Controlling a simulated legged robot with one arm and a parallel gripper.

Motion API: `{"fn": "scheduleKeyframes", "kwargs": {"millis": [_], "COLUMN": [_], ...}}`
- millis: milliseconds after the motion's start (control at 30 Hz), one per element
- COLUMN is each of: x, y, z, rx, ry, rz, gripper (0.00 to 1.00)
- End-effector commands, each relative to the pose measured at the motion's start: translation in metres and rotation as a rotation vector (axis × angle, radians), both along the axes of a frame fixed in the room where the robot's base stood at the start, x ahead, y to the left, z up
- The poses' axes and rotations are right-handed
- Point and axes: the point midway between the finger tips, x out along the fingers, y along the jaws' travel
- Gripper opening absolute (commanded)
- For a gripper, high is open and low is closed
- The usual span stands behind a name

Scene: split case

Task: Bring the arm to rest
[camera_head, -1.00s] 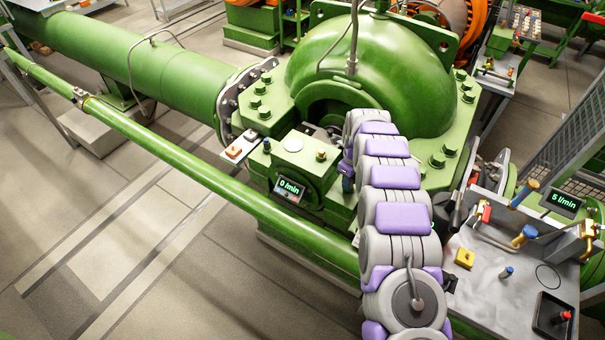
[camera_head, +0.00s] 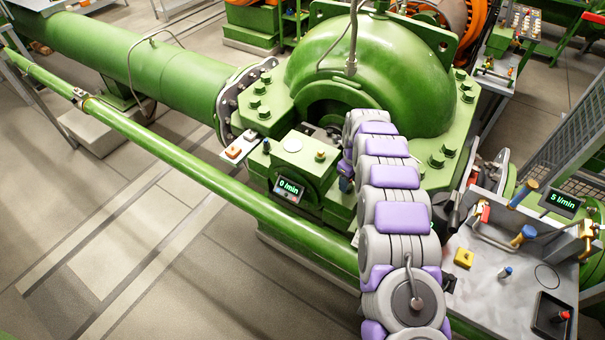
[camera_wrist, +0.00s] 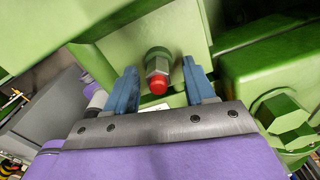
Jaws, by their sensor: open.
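My arm (camera_head: 401,217), grey with purple pads, reaches away from me over the green pump housing, with its far end beside the valve block (camera_head: 303,160). In the wrist view my gripper (camera_wrist: 159,67) is open, its two blue fingers apart. A hex fitting with a red rounded tip (camera_wrist: 158,84) stands between the fingers, with a visible gap on both sides. It sticks out of a green block (camera_wrist: 135,38). Nothing is seen held. In the head view the arm's own links hide most of my gripper.
A large green dome (camera_head: 375,75) stands just beyond the arm. A green rail (camera_head: 200,170) crosses to the left. A grey panel (camera_head: 490,275) with valves and a 5 l/min display (camera_head: 559,202) lies at right. Another display (camera_head: 289,189) reads 0 l/min. Floor is open at lower left.

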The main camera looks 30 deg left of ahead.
Motion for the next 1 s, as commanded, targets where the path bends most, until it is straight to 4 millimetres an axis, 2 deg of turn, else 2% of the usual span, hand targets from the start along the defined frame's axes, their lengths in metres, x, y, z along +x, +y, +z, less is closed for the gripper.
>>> {"fn": "scheduleKeyframes", "kwargs": {"millis": [367,533,767,1000], "x": [0.000,-0.001,-0.010,-0.036], "y": [0.000,-0.012,-0.059,-0.118], "z": [0.000,0.015,0.066,0.118], "rx": [0.000,0.005,0.019,0.034], "ry": [0.001,0.006,0.025,0.045], "rz": [0.002,0.048,0.235,0.473], "gripper": [0.54,0.54,0.54,0.54]}}
